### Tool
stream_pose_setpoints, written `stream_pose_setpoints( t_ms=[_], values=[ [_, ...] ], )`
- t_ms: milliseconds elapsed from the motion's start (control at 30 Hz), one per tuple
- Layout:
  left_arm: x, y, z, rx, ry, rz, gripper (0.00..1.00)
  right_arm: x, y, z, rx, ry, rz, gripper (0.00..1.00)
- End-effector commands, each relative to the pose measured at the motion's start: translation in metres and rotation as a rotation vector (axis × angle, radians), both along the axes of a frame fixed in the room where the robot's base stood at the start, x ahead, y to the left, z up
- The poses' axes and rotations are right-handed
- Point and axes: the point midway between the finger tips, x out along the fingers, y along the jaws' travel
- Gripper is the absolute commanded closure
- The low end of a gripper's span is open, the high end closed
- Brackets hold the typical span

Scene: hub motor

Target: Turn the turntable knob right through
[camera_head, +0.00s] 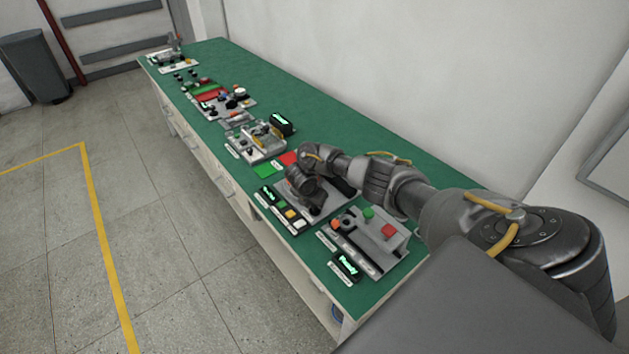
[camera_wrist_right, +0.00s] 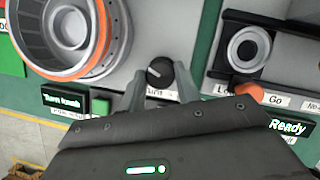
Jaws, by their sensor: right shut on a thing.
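The turntable knob (camera_wrist_right: 159,72) is a small black dial with a light pointer mark, on a grey panel in the right wrist view. My right gripper (camera_wrist_right: 161,85) has one finger on each side of it and is shut on it. The motor hub (camera_wrist_right: 70,28), grey with an orange ring, is left of the knob. A small display (camera_wrist_right: 62,103) reads "Turn knob". My left gripper is in neither view.
Right of the knob in the wrist view is a station with an orange button (camera_wrist_right: 249,91) and a "Ready" display (camera_wrist_right: 288,127). In the head view, several other stations line the long green bench (camera_head: 340,122) beside the wall. Open floor lies left.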

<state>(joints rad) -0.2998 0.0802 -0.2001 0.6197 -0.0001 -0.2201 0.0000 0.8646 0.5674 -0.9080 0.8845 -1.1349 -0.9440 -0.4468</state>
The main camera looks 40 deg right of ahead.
Motion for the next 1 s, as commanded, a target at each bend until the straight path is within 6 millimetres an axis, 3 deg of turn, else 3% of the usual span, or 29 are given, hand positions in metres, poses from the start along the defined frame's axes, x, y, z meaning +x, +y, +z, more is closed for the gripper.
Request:
stream_pose_setpoints(
  t_ms=[167,433,1000],
  values=[
    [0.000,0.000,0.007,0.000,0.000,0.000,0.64,0.002,0.000,0.002,-0.001,-0.002,-0.170,0.91],
    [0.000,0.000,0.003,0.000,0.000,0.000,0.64,0.004,0.000,0.000,0.000,-0.001,-0.427,0.91],
    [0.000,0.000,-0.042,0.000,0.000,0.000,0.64,0.006,-0.001,-0.004,0.002,0.000,-0.965,0.91]
  ],
)
